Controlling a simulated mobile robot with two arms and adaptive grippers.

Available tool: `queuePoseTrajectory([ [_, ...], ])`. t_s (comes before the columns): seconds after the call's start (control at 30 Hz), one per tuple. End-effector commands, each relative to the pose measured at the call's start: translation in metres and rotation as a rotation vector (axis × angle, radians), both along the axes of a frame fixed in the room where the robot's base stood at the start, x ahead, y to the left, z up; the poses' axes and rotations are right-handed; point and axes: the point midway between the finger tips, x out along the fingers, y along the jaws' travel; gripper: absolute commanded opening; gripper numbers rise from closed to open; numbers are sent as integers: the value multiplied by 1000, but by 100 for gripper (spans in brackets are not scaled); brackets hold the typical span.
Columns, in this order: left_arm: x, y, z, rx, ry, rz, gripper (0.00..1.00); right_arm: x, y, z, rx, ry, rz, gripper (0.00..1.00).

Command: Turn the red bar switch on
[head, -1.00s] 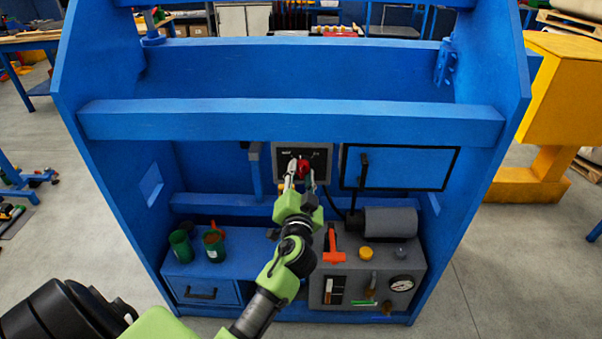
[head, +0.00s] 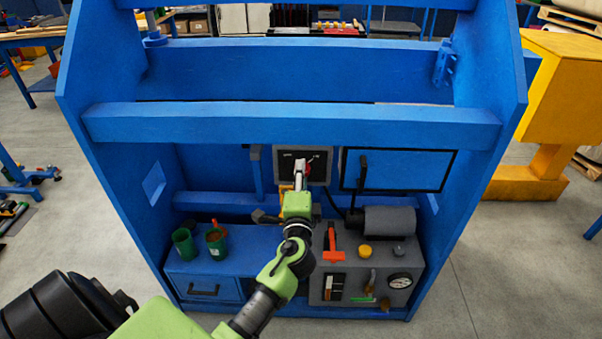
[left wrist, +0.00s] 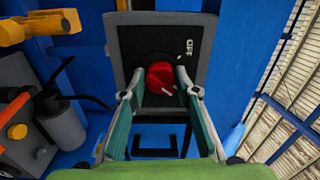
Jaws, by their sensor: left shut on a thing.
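The red bar switch (head: 309,171) sits on a dark square switch plate (head: 320,155) with a grey frame, under the blue crossbeam. In the head view it is mostly hidden behind my left gripper (head: 301,168). In the left wrist view the red switch (left wrist: 160,76) is between the two fingertips of my left gripper (left wrist: 159,82), which is shut on it. White lettering shows on the plate (left wrist: 205,40) beside the switch, too small to read surely. My right gripper is not in view.
A blue frame (head: 290,122) surrounds the panel. A black-edged blue door (head: 410,170) is right of the switch. Below right are a grey box with a red lever (head: 333,243), a yellow button (head: 365,250) and a gauge (head: 400,281). Green cups (head: 184,243) stand lower left.

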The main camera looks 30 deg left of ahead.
Motion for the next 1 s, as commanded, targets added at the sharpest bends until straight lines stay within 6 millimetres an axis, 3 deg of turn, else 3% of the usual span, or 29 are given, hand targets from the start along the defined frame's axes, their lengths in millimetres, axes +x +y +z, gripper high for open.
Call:
queuePoseTrajectory([
  [0.73, 0, 0, -1, 83, 52, 0, 8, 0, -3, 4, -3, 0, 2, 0],
  [0.77, 0, 0, -1, 83, 52, 0, 32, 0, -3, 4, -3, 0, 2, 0],
  [0.8, 0, 0, -1, 83, 52, 0, 42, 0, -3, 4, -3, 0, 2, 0],
  [0.83, 0, 0, -1, 83, 52, 0, 46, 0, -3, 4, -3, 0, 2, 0],
  [1.0, 0, 0, -1, 81, 51, 0, 46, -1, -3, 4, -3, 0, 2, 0],
])
